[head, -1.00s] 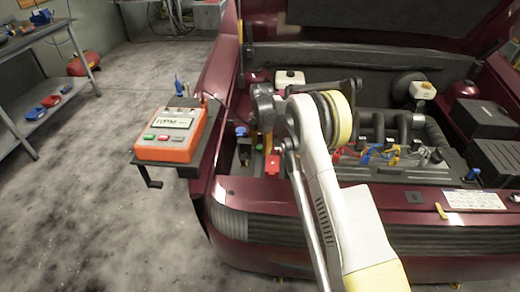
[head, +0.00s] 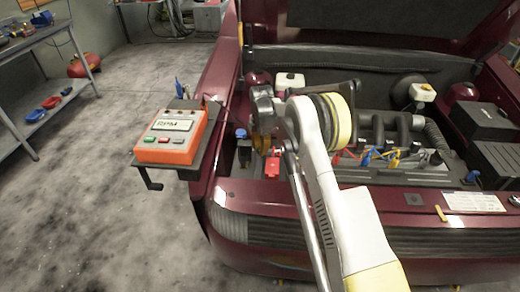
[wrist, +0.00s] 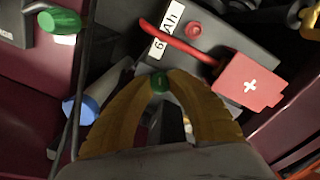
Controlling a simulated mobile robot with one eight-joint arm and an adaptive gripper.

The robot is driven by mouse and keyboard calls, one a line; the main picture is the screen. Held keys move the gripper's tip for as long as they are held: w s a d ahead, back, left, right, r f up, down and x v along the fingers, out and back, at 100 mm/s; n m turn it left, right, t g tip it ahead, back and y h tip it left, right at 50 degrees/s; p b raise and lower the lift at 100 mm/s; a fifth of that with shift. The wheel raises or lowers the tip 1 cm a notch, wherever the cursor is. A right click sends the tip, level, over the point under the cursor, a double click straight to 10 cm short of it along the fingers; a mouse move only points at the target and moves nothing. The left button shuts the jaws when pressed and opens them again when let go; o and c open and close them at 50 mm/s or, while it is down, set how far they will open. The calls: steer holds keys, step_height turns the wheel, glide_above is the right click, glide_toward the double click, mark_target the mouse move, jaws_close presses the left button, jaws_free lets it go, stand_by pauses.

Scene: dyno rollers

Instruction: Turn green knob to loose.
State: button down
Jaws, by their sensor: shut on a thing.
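In the wrist view a small green knob (wrist: 160,82) sits between the tips of my gripper's yellow fingers (wrist: 161,78). The fingers are closed in on it from both sides, and its lower part is hidden. In the head view my gripper (head: 262,146) points down into the left front of the open engine bay, and the knob cannot be made out there. A larger green cap (wrist: 60,20) with a white base stands apart at the upper left of the wrist view.
A red terminal cover with a white cross (wrist: 248,84) lies right of the fingers, with a red cable. A blue cap (wrist: 80,109) is close to the left finger. The orange meter (head: 172,136) stands on a bracket left of the car (head: 330,225).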

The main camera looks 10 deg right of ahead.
steer(key=m, duration=0.4)
steer(key=shift+m+p, duration=0.3)
steer(key=m, duration=0.4)
steer(key=shift+m, duration=0.3)
steer(key=c, duration=1.2)
jaws_free()
step_height(320, 180, up, 12)
steer(key=shift+s, duration=0.25)
steer(key=shift+a, duration=0.1)
